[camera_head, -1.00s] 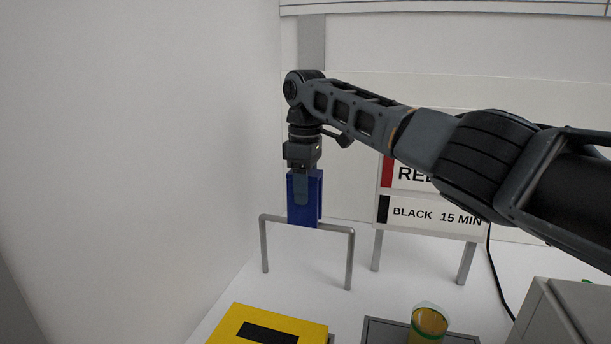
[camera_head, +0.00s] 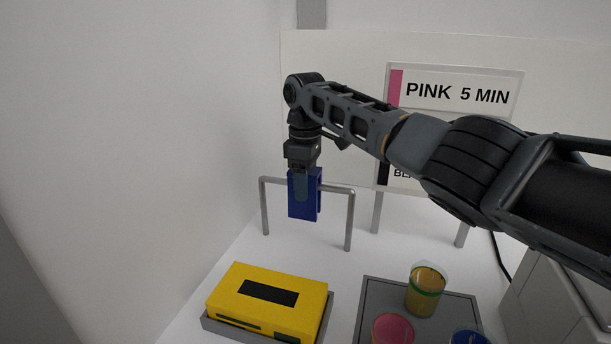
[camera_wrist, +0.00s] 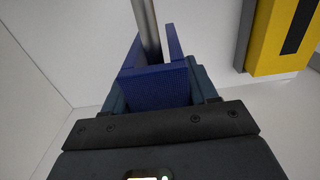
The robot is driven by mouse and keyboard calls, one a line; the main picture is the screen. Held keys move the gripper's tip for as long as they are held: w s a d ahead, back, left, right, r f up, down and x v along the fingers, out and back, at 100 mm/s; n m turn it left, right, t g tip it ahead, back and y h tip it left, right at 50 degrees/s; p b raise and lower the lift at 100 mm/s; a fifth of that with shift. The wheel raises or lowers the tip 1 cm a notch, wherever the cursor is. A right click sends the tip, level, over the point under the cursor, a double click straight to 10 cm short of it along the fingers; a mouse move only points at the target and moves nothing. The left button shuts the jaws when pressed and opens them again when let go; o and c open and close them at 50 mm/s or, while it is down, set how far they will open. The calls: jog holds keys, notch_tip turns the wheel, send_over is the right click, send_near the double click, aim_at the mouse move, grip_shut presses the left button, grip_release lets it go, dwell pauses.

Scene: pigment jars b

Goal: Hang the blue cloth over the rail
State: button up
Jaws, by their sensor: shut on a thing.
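The blue cloth (camera_head: 301,205) is folded into an upside-down U. My gripper (camera_head: 301,184) is shut on its upper part, with a finger over the near face. The metal rail (camera_head: 338,188) is a thin bar on two legs. The cloth's near flap hides part of the bar and hangs below it. In the wrist view the rail (camera_wrist: 146,25) runs in between the two flaps of the cloth (camera_wrist: 155,88), so the cloth straddles it. Whether the fold touches the bar cannot be told.
A yellow box (camera_head: 285,311) with a black patch sits in a grey tray in front of the rail. A grey tray (camera_head: 372,312) with several jars (camera_head: 427,291) is to its right. A sign (camera_head: 455,92) stands behind my arm. A white wall is at left.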

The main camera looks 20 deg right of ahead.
jog(key=shift+f, duration=0.7)
jog(key=o, duration=1.1)
jog(key=shift+o, duration=0.2)
jog(key=shift+r+p, duration=0.8)
jog(key=shift+r, duration=2.2)
